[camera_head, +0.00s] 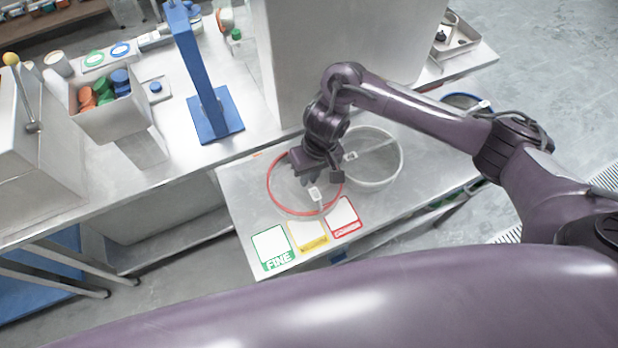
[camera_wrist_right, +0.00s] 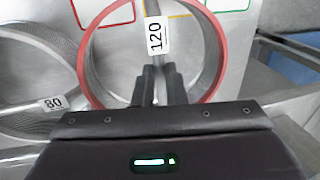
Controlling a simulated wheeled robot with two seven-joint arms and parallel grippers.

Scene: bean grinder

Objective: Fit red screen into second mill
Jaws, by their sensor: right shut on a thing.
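The red screen (camera_head: 270,197), a red-rimmed ring with a tag reading 120, lies on or just above the metal table; I cannot tell which. It also shows in the right wrist view (camera_wrist_right: 222,50). My right gripper (camera_head: 309,181) points down inside the ring. In the right wrist view its fingers (camera_wrist_right: 160,80) are shut on the screen's central bar beside the 120 tag. The mesh is hard to make out. Large grey metal housings stand at the back (camera_head: 340,50) and far left (camera_head: 40,150); I cannot tell which is the second mill. My left gripper is out of view.
A pale screen (camera_head: 402,165) tagged 80 lies close beside the red one. A blue-rimmed screen (camera_head: 462,97) lies beyond. Green (camera_head: 272,244), yellow (camera_head: 308,236) and red (camera_head: 343,217) cards lie at the table's front. A blue post (camera_head: 214,115) stands on the bench.

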